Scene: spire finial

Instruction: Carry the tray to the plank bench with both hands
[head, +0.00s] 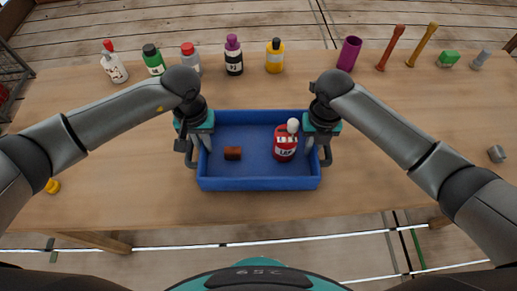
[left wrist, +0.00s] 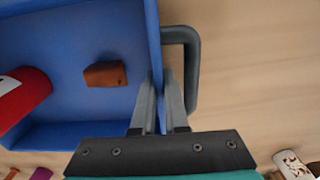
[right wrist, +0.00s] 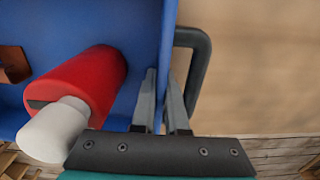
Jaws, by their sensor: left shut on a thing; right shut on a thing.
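The blue tray (head: 258,184) is in the middle of the head view, over the near part of a wooden table. It holds a red bottle with a white top (head: 285,146) and a small brown block (head: 233,153). My left gripper (head: 195,150) is shut on the tray's left side; the left wrist view shows its fingers (left wrist: 160,105) astride the wall beside a dark handle (left wrist: 190,65). My right gripper (head: 322,148) is shut on the right side, its fingers (right wrist: 161,102) astride the wall by the other handle (right wrist: 202,65). Whether the tray touches the table is unclear.
The wooden table (head: 385,165) has several bottles along its far edge, among them a yellow one (head: 275,57), plus a purple cup (head: 349,54) and a green block (head: 447,58). A grey piece (head: 496,154) lies at right, a yellow one (head: 52,186) at left.

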